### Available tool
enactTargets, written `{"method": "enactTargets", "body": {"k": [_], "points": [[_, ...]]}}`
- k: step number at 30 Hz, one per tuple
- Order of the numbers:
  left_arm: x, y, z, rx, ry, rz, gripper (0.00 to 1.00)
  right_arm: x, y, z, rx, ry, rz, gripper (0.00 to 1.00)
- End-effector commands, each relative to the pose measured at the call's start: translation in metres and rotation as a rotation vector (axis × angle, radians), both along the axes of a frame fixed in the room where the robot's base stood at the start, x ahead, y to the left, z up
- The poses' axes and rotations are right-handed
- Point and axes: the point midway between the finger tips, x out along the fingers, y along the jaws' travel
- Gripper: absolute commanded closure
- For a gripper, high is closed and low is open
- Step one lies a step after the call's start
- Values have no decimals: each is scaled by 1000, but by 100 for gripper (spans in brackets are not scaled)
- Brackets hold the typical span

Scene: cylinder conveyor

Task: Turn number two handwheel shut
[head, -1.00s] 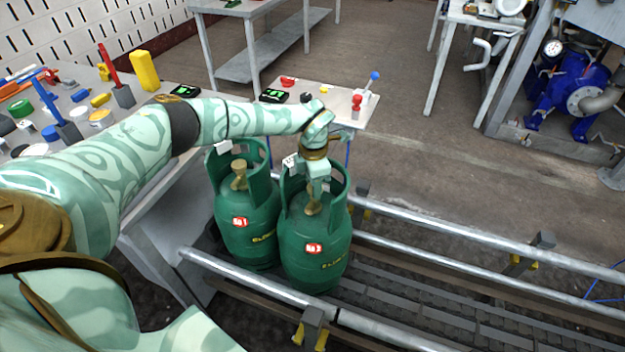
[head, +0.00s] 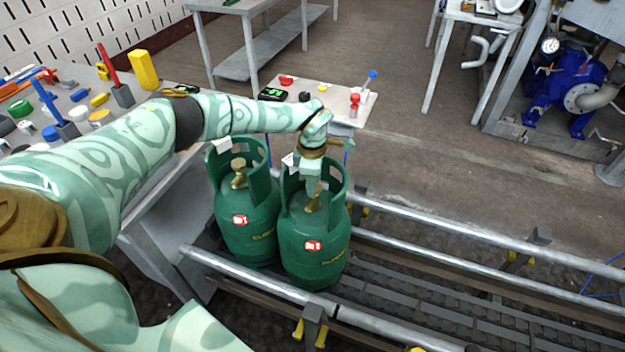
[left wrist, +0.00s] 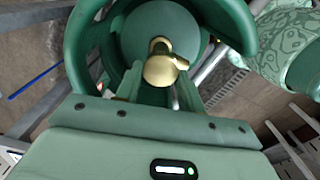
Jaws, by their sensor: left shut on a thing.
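Two green gas cylinders stand upright side by side on the conveyor. The left cylinder (head: 247,225) has an open collar and a brass valve (head: 239,174). The right cylinder (head: 314,262) has a red and white label whose number is too small to read surely. My left gripper (head: 313,190) reaches down inside the right cylinder's collar and is shut on its brass handwheel (head: 314,203). In the left wrist view the brass handwheel (left wrist: 160,69) sits between the fingertips, with the round green collar around it. My right gripper is out of view.
Conveyor rails (head: 440,222) run to the right, with empty rollers beyond the cylinders. A table (head: 92,105) with coloured parts stands at the left. A small table (head: 335,96) with a blue-knobbed lever stands behind the cylinders. A blue pump (head: 570,90) is at the far right.

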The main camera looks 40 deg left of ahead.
Motion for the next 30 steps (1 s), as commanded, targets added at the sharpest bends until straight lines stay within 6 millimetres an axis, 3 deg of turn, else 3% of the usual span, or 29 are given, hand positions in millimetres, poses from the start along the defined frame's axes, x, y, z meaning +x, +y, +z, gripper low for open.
{"method": "enactTargets", "body": {"k": [7,8,10,18,22,30], "points": [[1,1,1,1,-3,-3,84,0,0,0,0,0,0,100],[1,1,1,2,-4,-3,59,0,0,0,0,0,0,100],[1,1,1,1,-3,-2,40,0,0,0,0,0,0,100],[0,0,1,1,-2,-1,40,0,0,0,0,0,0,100],[1,0,11,0,-3,-1,40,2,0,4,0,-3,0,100],[1,0,79,1,-8,-1,40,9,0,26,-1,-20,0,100]]}}
